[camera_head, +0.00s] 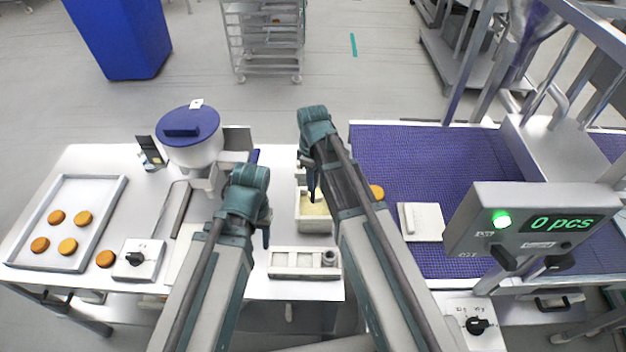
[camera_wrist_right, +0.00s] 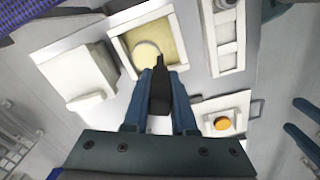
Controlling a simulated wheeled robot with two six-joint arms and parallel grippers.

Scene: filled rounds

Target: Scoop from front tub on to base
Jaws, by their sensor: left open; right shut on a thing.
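The front tub (camera_head: 301,222) is a pale square container with yellowish filling, standing right of centre on the table. It also shows in the right wrist view (camera_wrist_right: 121,47). My right gripper (camera_head: 312,190) is above it, shut on a scoop with a dark handle (camera_wrist_right: 160,92). The scoop's pale round end (camera_wrist_right: 147,53) is over or in the filling; I cannot tell the depth. An orange-brown base (camera_wrist_right: 221,123) lies on a white square plate (camera_wrist_right: 238,103) in the right wrist view; my left arm seems to cover it in the head view. My left gripper (camera_head: 265,235) is open and empty.
A tray (camera_head: 122,190) with several rounds lies at left, beside a loose round (camera_head: 106,259) and a knob box (camera_head: 138,265). A blue-lidded hopper (camera_head: 190,130) stands behind. A compartment tray (camera_head: 290,262) is in front of the tub. A purple belt (camera_head: 430,160) runs at right.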

